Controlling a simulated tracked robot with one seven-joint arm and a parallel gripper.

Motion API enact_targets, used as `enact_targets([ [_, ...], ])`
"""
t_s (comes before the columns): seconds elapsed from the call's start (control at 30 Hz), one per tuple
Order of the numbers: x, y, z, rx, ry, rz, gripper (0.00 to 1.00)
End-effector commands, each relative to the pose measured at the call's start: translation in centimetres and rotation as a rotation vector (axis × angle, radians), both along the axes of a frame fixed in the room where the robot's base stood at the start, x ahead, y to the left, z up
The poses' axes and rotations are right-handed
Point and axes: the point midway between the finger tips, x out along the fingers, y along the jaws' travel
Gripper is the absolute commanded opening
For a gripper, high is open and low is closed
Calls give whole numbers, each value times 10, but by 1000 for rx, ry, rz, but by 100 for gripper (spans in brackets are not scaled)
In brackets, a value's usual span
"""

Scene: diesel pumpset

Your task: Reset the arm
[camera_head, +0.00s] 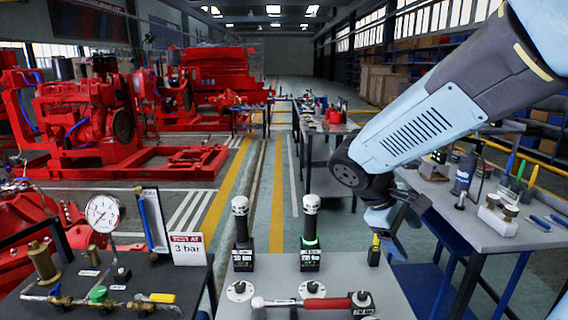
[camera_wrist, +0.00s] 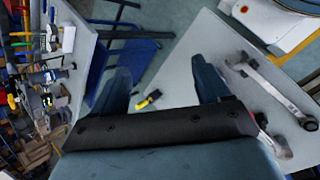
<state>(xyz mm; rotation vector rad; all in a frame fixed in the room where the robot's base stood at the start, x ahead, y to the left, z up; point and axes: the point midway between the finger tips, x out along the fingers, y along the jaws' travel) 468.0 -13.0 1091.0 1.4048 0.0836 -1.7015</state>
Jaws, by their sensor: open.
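My arm (camera_head: 430,115) reaches in from the upper right and bends down over the right side of the grey table (camera_head: 400,292). My gripper (camera_head: 396,240) points down there, open, with nothing between its fingers. In the wrist view the two dark fingers of my gripper (camera_wrist: 160,82) are spread wide apart. A small yellow and black item (camera_head: 375,250) stands close beside the fingers in the head view. It also shows between and below them in the wrist view (camera_wrist: 148,99); the exact gap to it is unclear.
A red-handled wrench (camera_head: 318,302) lies along the table front. A gauge bench (camera_head: 110,285) with a "3 bar" sign is at left; a tool bench (camera_head: 470,225) is at right. Red pumpsets (camera_head: 90,120) stand behind.

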Motion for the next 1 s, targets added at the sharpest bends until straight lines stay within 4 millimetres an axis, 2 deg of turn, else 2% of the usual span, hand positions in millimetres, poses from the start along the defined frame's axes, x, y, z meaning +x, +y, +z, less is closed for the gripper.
enact_targets([
  [0.2,-29,-3,19,226,-157,-179,76],
  [0.5,-58,3,50,526,-401,-395,76],
  [0.8,-75,11,79,742,-597,-530,76],
  [1.0,-77,13,84,781,-633,-552,76],
])
